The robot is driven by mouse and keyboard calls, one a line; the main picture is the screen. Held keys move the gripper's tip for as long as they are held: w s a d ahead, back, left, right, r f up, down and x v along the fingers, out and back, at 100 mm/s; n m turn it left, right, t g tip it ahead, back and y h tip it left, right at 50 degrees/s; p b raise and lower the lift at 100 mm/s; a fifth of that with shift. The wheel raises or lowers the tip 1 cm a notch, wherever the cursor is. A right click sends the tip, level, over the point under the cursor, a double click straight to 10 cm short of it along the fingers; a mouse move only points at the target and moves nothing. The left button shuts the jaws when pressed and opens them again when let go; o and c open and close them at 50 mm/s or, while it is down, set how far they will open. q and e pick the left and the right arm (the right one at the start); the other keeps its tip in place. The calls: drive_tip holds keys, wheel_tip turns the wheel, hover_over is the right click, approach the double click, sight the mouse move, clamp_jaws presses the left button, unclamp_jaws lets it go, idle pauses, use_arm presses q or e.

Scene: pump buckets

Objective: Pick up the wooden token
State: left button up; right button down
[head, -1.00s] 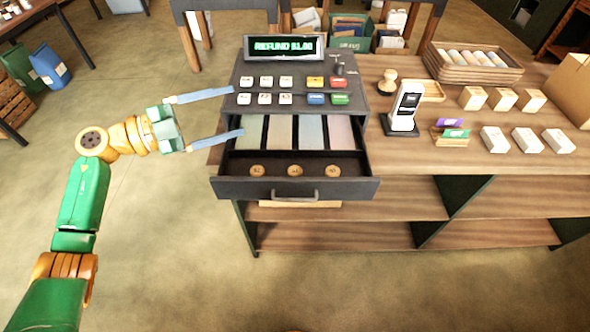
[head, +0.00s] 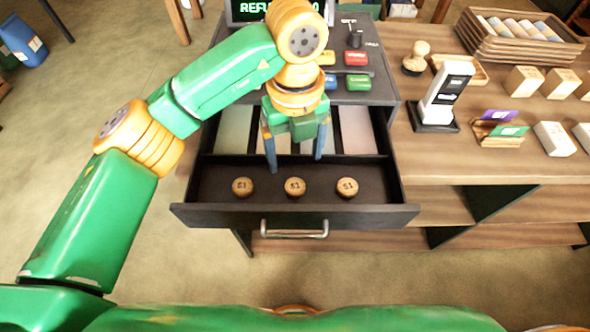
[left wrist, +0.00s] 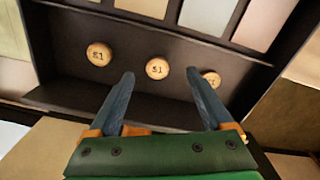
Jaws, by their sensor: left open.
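Three round wooden tokens marked like "$1" lie in a row in the front compartment of the open dark cash drawer (head: 220,215): left token (head: 242,187), middle token (head: 295,187), right token (head: 347,187). My left gripper (head: 296,164) is open and empty, pointing down over the drawer, just behind the middle token in the head view. In the left wrist view the middle token (left wrist: 157,68) shows between the fingertips (left wrist: 160,75). The left token (left wrist: 99,54) is clear of the fingers; the right token (left wrist: 211,77) is partly hidden by one finger. My right gripper is out of view.
Pale note slots (head: 356,130) fill the drawer's rear, behind a divider. The register (head: 375,90) stands behind, partly hidden by my left arm. A card reader (head: 446,95), stamp (head: 416,57), card holder (head: 499,132) and small boxes (head: 553,139) stand on the counter to the right.

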sight(295, 186)
use_arm(q)
drive_tip(key=shift+s+f+p, duration=0.3)
drive_tip(key=shift+s, duration=0.05)
drive_tip(key=shift+s+f+p, duration=0.85)
drive_tip(key=shift+f+p, duration=0.2)
drive_tip(key=shift+f, duration=0.1)
drive_tip(key=f, duration=0.3)
drive_tip(key=shift+w, duration=0.2)
drive_tip(key=shift+w+f, duration=0.15)
drive_tip(key=shift+f, duration=0.05)
drive_tip(key=shift+w, duration=0.1)
drive_tip(key=shift+s, duration=0.2)
drive_tip(key=c, duration=0.9)
drive_tip(key=shift+w, duration=0.1)
clamp_jaws()
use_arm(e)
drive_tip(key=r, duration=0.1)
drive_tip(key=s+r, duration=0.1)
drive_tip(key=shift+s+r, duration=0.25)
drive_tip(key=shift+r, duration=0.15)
